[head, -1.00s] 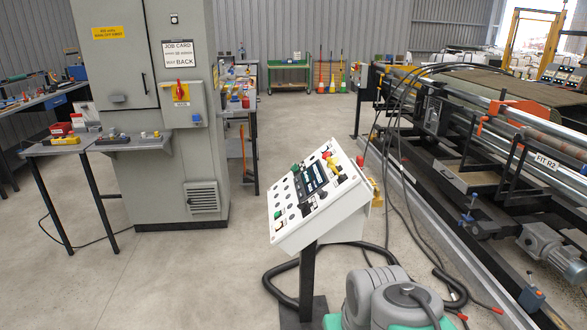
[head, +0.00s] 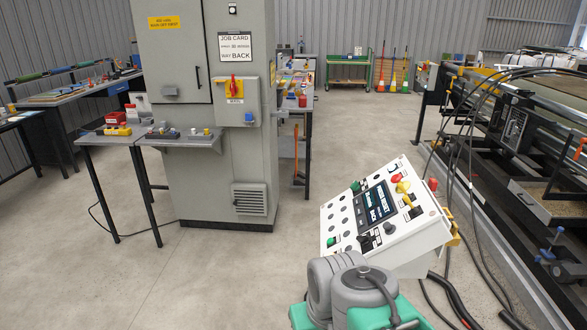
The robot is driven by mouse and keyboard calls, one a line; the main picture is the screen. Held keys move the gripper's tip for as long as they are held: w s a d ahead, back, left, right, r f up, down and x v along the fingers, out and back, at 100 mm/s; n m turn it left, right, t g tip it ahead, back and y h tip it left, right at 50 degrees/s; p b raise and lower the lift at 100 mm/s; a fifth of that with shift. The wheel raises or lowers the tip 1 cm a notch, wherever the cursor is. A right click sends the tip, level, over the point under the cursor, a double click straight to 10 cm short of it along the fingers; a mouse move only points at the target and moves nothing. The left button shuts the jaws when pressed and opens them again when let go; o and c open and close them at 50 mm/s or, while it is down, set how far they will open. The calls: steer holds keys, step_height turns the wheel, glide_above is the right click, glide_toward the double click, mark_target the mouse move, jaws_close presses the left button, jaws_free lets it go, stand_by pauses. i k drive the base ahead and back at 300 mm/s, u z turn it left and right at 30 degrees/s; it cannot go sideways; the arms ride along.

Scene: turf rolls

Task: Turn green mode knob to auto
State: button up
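The white sloped control panel (head: 398,215) stands right of centre, its face tilted up towards me. A green control (head: 356,187) sits at its upper left edge, and another green control (head: 331,241) at its lower left. I cannot tell which is the mode knob, or read any knob's setting or an auto mark. A dark display (head: 376,203) with white text lies mid-panel, with red, yellow and black controls around it. My grey and teal arm links show in front of the panel's lower part. My gripper is not in view.
A grey cabinet (head: 240,150) with a red-and-yellow switch (head: 233,85) stands left of the panel, a small-parts bench (head: 105,138) beside it. Black cables and a long machine (head: 520,160) lie to the right. The concrete floor (head: 240,275) is open at front left.

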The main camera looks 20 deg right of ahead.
mark_target(355, 186)
steer(key=u, duration=0.3)
steer(key=i, duration=1.95)
steer(key=z, duration=0.35)
steer(key=i, duration=0.85)
steer(key=z, duration=0.3)
